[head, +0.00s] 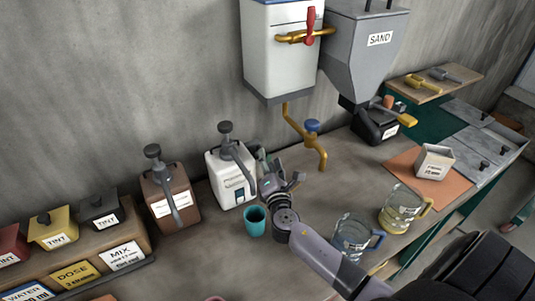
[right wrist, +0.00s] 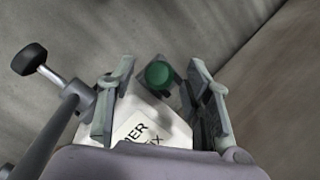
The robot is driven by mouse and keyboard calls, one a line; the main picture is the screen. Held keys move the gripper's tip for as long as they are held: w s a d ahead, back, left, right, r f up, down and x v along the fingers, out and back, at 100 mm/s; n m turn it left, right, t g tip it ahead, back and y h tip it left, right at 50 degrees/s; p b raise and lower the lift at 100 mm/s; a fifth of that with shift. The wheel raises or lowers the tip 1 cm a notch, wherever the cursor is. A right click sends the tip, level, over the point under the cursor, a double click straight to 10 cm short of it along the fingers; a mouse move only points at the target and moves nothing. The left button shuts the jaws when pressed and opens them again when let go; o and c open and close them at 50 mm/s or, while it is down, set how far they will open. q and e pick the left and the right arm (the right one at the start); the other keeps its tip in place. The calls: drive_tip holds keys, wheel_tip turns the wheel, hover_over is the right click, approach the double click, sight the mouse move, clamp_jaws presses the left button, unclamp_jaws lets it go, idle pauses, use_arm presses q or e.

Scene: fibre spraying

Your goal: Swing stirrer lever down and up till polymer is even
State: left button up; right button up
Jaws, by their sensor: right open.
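My right gripper (head: 264,170) is open and empty just right of this box. In the right wrist view, the gripper's two fingers (right wrist: 160,100) stand apart, with a round green knob (right wrist: 158,74) between them in the picture. Contact cannot be told. A white box with a partly hidden label (right wrist: 145,130) lies beyond, and a grey bar with a black knob (right wrist: 29,58) is at left. My left gripper is not in view.
A brown box (head: 170,200) with a similar lever stands to the left. A teal cup (head: 255,222) and two glass jugs (head: 352,238) are near my right arm. A brass spout (head: 308,140) hangs behind.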

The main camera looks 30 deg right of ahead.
drive_tip(key=shift+x, duration=1.05)
drive_tip(key=shift+c, duration=0.5)
clamp_jaws()
drive_tip(key=shift+f, duration=0.1)
